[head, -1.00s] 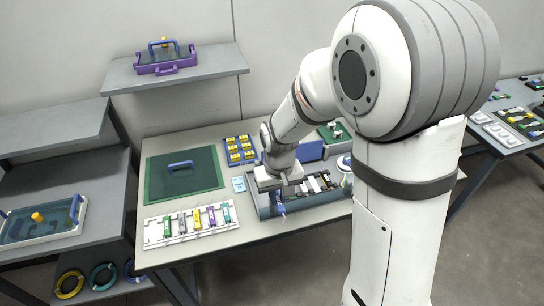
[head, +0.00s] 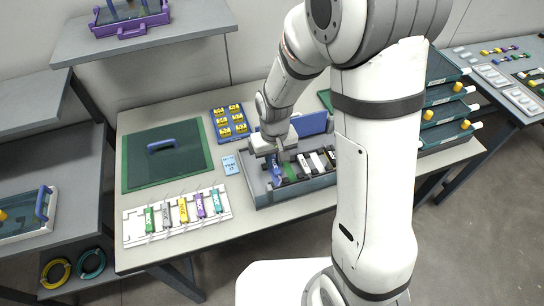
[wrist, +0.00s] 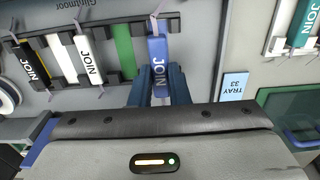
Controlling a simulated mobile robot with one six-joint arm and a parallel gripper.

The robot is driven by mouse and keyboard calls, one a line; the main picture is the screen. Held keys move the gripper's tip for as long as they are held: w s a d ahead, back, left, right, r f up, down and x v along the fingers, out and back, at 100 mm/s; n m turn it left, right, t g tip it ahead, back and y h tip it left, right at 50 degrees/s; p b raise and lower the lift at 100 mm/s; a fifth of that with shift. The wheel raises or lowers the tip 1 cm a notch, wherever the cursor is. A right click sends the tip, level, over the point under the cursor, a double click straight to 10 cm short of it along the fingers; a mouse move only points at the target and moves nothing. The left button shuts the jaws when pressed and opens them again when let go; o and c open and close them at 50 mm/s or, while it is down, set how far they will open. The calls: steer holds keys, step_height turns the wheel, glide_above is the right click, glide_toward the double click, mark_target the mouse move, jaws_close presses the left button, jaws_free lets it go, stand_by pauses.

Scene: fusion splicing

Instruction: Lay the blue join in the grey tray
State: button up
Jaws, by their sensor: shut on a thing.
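The blue join (wrist: 158,48) is between the fingers of my gripper (wrist: 160,82), which is shut on it. In the wrist view the grey tray (wrist: 110,98) shows a green strip beside the join, then white and black joins (wrist: 87,58) farther left. I cannot tell whether the blue join touches the tray floor.
A white rack (head: 177,231) with several coloured joins lies at the table's front left. A Tray 33 card (head: 229,165) lies left of the grey tray. A blue box (head: 231,123) with yellow pieces stands behind.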

steer(key=shift+f+b, duration=0.6)
steer(key=shift+f, duration=0.55)
steer(key=shift+s+f+b, duration=0.15)
steer(key=shift+f+b, duration=0.5)
steer(key=shift+f, duration=0.05)
steer(key=o, duration=0.8)
steer(key=shift+r, duration=0.1)
steer(key=shift+o, duration=0.2)
steer(key=shift+r, duration=0.1)
step_height(320, 180, up, 8)
steer(key=shift+f, duration=0.2)
